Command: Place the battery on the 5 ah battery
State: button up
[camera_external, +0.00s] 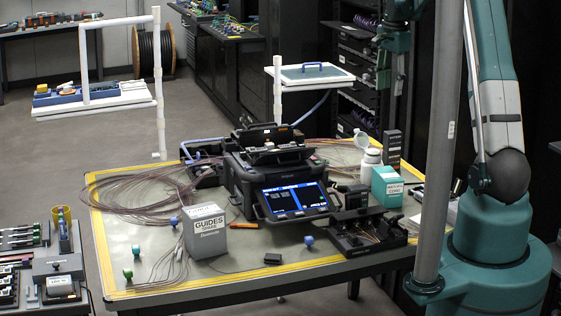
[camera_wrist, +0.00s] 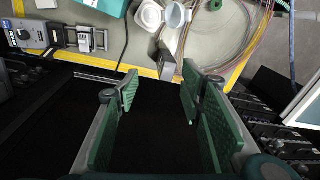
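In the wrist view, a dark-and-silver block (camera_wrist: 92,39) and a grey box (camera_wrist: 30,33) sit by the table's yellow edge at upper left; either may be a battery. A tall dark box (camera_wrist: 167,65) stands near the edge ahead of my fingers; it also shows in the external view (camera_external: 391,149). A small black block (camera_external: 272,258) lies near the table front. My gripper (camera_wrist: 158,92) is open and empty, over the dark area beyond the table edge.
The table holds a splicer (camera_external: 283,180) with a lit screen, a grey GUIDES box (camera_external: 206,232), a teal box (camera_external: 385,186), a white bottle (camera_external: 370,163) and coiled fibres (camera_external: 140,190). A grey pole (camera_external: 440,140) stands at right. Bare table shows at front (camera_external: 300,247).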

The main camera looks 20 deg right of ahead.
jog(key=s+a+r+n+t, duration=0.1)
jog(key=s+a+r+n, duration=0.1)
jog(key=s+a+r, duration=0.35)
jog(key=s+a+r+n+t, duration=0.1)
jog(key=s+a+r+n, duration=0.2)
jog(key=s, duration=0.5)
jog(key=s+a+r+n+t, duration=0.1)
jog(key=s+a+r+n, duration=0.1)
jog(key=s+a+r, duration=0.4)
jog(key=s+a+f+n+t, duration=0.1)
jog(key=s+f+n, duration=0.1)
jog(key=s, duration=0.6)
jog(key=s+a+f+n+t, duration=0.1)
jog(key=s+a+n, duration=0.1)
jog(key=s, duration=0.6)
jog(key=s+a+f+n+t, duration=0.1)
jog(key=s+n, duration=0.3)
jog(key=s, duration=0.4)
jog(key=shift+s+a+f, duration=0.35)
jog(key=shift+a+f, duration=0.25)
jog(key=shift+f, duration=0.2)
jog(key=shift+f, duration=0.1)
